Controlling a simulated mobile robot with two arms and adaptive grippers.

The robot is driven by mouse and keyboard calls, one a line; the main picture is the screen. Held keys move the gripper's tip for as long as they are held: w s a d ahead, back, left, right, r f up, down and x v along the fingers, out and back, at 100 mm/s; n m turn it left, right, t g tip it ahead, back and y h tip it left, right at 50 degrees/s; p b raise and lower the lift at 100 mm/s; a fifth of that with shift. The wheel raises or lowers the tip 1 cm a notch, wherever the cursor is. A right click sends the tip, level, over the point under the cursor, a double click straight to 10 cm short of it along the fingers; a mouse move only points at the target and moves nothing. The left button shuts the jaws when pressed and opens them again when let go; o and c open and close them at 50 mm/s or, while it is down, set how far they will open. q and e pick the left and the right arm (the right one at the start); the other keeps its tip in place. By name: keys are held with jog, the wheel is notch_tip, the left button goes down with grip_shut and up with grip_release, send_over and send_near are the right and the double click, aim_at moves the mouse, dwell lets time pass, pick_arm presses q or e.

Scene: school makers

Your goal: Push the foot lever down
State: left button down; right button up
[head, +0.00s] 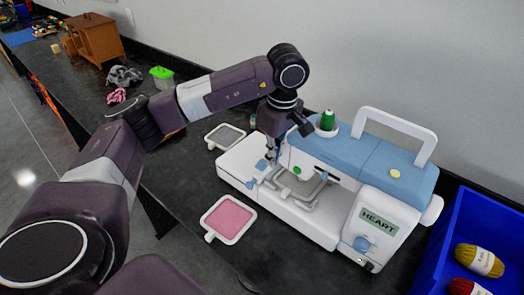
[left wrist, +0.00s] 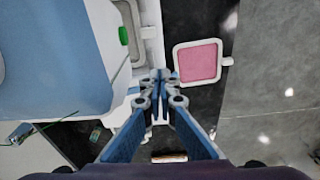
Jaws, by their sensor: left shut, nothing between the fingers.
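The white and blue sewing machine (head: 375,165) stands on the dark counter, marked HEART. My left gripper (head: 271,158) points down at the machine's left, needle end, close in front of its head. In the left wrist view the blue-padded fingers (left wrist: 160,78) are together, with nothing held. The machine's blue top (left wrist: 60,55) fills the left of that view. I cannot make out the foot lever for sure; it may be hidden behind the gripper. Small blue parts (head: 262,164) show beside the fingertips. Whether the fingers touch the machine is unclear. My right gripper is not in view.
A pink-filled hoop frame (head: 228,219) lies on the counter before the machine, and a grey one (head: 225,137) lies behind it to the left. A blue bin (head: 462,215) with yarn stands at the right. A green spool (head: 327,120) sits on top of the machine.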

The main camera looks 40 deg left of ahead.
pick_arm(q)
notch_tip(320, 180, up, 12)
jog(key=d, duration=0.1)
dwell(0.7)
jog(key=shift+s+d+f, duration=0.1)
dwell(0.4)
